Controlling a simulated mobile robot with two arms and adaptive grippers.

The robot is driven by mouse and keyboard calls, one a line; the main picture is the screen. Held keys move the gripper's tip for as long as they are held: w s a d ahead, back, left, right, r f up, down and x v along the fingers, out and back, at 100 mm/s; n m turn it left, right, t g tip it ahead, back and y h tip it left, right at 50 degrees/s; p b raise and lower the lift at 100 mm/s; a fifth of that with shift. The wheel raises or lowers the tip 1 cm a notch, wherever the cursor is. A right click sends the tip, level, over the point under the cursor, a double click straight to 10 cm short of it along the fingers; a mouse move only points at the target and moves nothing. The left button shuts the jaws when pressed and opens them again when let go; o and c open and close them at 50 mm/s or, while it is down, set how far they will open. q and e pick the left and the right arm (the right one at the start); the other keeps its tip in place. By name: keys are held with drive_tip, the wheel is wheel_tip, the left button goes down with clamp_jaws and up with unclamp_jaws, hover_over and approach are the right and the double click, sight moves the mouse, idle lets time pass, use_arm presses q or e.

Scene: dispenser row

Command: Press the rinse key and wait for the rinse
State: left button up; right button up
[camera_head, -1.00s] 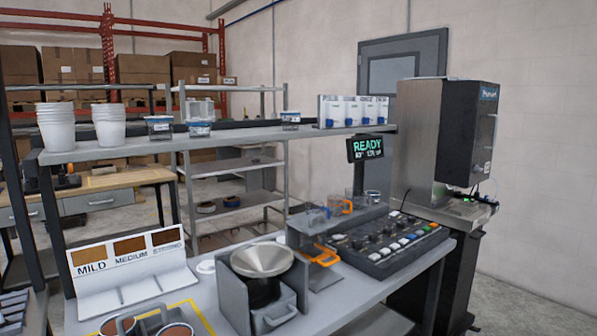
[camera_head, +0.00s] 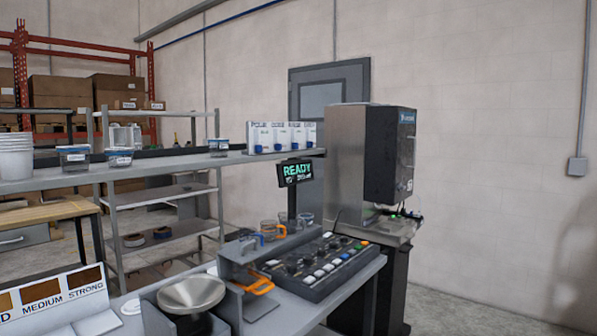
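The control panel (camera_head: 308,271) is a dark sloped box on the right of the bench, with rows of knobs and white, blue, green and orange keys. Which key is the rinse key cannot be read at this size. A small display (camera_head: 295,172) behind the panel reads "READY" in green, with a smaller line below. The tall machine (camera_head: 345,155) with a steel side and black front stands past the bench's right end, a small green light at its ledge. Neither of my grippers is in view.
A steel funnel (camera_head: 191,293) and an orange-handled item sit left of the panel. Cups with blue and orange handles (camera_head: 272,231) stand behind it. A shelf (camera_head: 120,172) with tubs runs above the bench. Floor at the right is clear.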

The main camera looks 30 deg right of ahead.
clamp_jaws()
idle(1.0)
